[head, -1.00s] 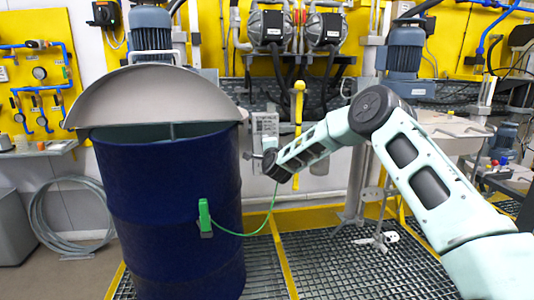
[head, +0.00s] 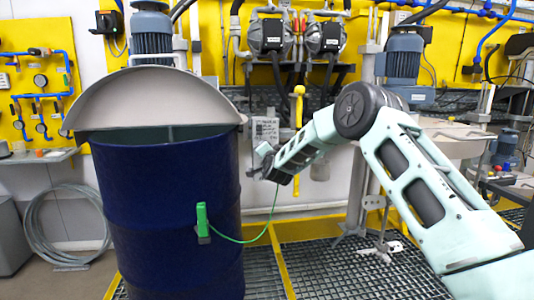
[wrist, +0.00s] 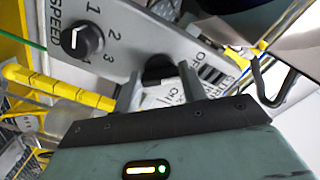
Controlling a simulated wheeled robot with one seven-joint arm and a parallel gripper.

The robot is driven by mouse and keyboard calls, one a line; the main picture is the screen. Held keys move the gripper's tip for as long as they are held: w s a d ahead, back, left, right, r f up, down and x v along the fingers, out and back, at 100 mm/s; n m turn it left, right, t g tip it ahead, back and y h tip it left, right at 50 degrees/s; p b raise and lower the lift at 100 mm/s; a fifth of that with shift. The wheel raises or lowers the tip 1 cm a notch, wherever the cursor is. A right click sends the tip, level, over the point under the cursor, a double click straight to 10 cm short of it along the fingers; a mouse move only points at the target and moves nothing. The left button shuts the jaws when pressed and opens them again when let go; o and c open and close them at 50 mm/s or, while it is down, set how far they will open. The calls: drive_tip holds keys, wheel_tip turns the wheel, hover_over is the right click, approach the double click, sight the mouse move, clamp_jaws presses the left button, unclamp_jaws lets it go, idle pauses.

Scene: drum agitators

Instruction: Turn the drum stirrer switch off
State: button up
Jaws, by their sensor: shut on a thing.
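The drum stirrer switch is a black knob (wrist: 158,70) on a grey control panel (wrist: 130,30), beside ON and OFF lettering. My gripper (wrist: 158,88) is at the panel in the wrist view, one finger on each side of the knob, shut on it. Part of the knob is hidden by the fingers and the gripper body. In the head view my gripper (head: 263,152) is at the small grey control box (head: 265,130), right of the blue drum (head: 165,215). The knob cannot be made out there.
A SPEED dial (wrist: 83,40) sits left of the switch on the panel. The drum has a grey half-round lid (head: 155,100) raised on it. A green clamp (head: 202,220) with a green cable grips the drum side. A yellow rail (head: 275,250) runs over the grated floor.

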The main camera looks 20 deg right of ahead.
drive_tip(key=shift+f, duration=0.1)
idle(0.3)
drive_tip(key=o, duration=1)
drive_tip(key=b+v, duration=0.2)
drive_tip(key=v, duration=1.5)
drive_tip(key=shift+s+a+b, duration=0.15)
drive_tip(key=shift+s+b, duration=0.05)
drive_tip(key=shift+b, duration=0.2)
